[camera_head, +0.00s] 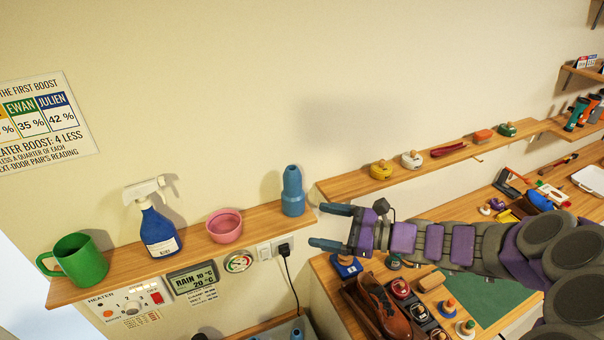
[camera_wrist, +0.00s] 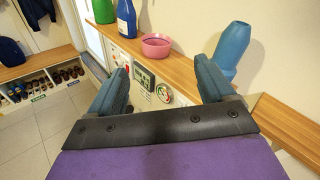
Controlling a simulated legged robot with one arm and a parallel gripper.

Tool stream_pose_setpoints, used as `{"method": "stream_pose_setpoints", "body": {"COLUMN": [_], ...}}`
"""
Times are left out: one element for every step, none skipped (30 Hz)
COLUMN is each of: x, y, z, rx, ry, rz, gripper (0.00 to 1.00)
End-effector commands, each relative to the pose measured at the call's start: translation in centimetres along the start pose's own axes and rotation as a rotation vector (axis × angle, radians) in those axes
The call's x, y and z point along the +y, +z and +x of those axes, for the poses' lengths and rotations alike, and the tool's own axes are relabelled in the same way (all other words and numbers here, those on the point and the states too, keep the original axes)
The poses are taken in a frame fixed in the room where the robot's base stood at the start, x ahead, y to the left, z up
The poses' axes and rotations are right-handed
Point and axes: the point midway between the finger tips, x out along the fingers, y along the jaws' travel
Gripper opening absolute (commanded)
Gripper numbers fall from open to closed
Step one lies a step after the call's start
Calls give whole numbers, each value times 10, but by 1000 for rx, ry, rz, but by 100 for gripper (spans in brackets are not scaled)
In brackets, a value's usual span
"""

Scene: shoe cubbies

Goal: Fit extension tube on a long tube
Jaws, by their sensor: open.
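A blue stepped tube (camera_head: 292,195), narrower at the top, stands upright at the right end of the wooden wall shelf. I take it to be the extension tube. It also shows in the wrist view (camera_wrist: 231,48), just beyond the right finger. My gripper (camera_head: 318,226) is open and empty, to the right of the tube and close to the shelf end. Its fingers point left in the head view. In the wrist view my gripper (camera_wrist: 160,80) has its two fingers wide apart with nothing between them. I cannot make out a long tube in either view.
The wall shelf (camera_head: 120,283) also bears a green mug (camera_head: 80,260), a blue spray bottle (camera_head: 158,232) and a pink bowl (camera_head: 224,226). A plug with a cable (camera_head: 286,250) hangs below. A bench with shoes (camera_head: 385,305) lies under my arm.

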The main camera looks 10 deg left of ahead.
Motion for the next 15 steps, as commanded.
{"method": "stream_pose_setpoints", "body": {"x": [-21, -31, -42, -50, -57, -64, -68, -71, -75, -77, -78, -79, -81, -82, -83], "y": [-2, -7, -13, -17, -20, -25, -28, -31, -34, -35, -36, -37, -37, -37, -36], "z": [-6, -8, -13, -16, -19, -24, -26, -29, -32, -33, -32, -30, -27, -24, -18], "rx": [-16, -24, -33, -40, -47, -55, -58, -62, -66, -68, -69, -70, -71, -72, -72], "ry": [-62, -96, -137, -165, -189, -217, -232, -246, -260, -267, -271, -273, -274, -274, -271], "rz": [67, 103, 145, 173, 197, 226, 243, 258, 272, 279, 284, 287, 288, 288, 287], "gripper": [82, 82, 82, 82, 82, 82, 82, 82, 82, 82, 82, 82, 82, 82, 82]}}
